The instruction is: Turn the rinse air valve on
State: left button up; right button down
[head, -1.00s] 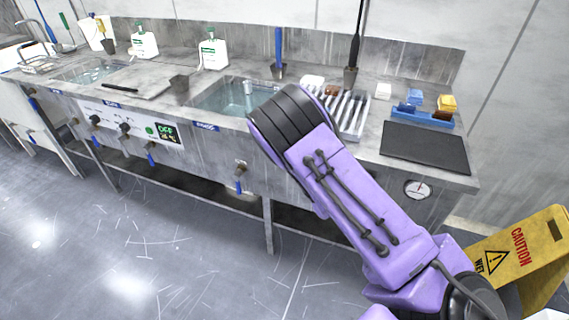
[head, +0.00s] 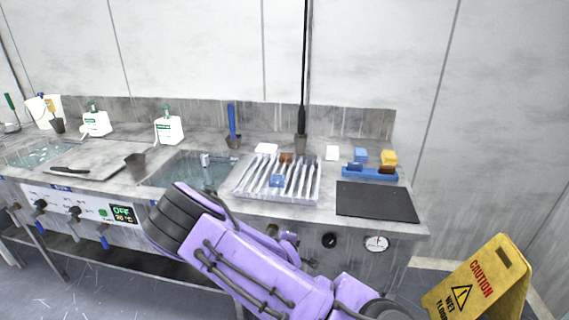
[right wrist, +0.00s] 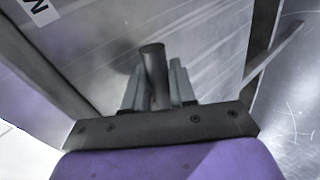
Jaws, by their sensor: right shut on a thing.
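In the right wrist view, my right gripper (right wrist: 155,72) is shut on a dark grey rounded handle (right wrist: 152,50), with one finger on each side of it. The handle stands in front of a grey metal panel (right wrist: 205,45). In the head view my purple right arm crosses the sink front, and I cannot make out the gripper there. My left gripper is out of view.
The steel counter holds a basin (head: 205,168), a slotted rack (head: 277,178), a black mat (head: 376,201) and a blue tray (head: 369,171). A black knob (head: 329,240) and a gauge (head: 377,243) sit on the front panel. A yellow caution sign (head: 480,280) stands at right.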

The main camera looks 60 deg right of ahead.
jog(key=shift+s+f, duration=0.1)
jog(key=shift+s, duration=0.1)
jog(key=c, duration=1.1)
grip_release()
jog(key=shift+w, duration=0.1)
jog(key=shift+a+r, duration=0.3)
jog(key=shift+a, duration=0.05)
jog(key=v, duration=0.9)
jog(key=shift+s+a+r, duration=0.2)
jog(key=shift+s, duration=0.15)
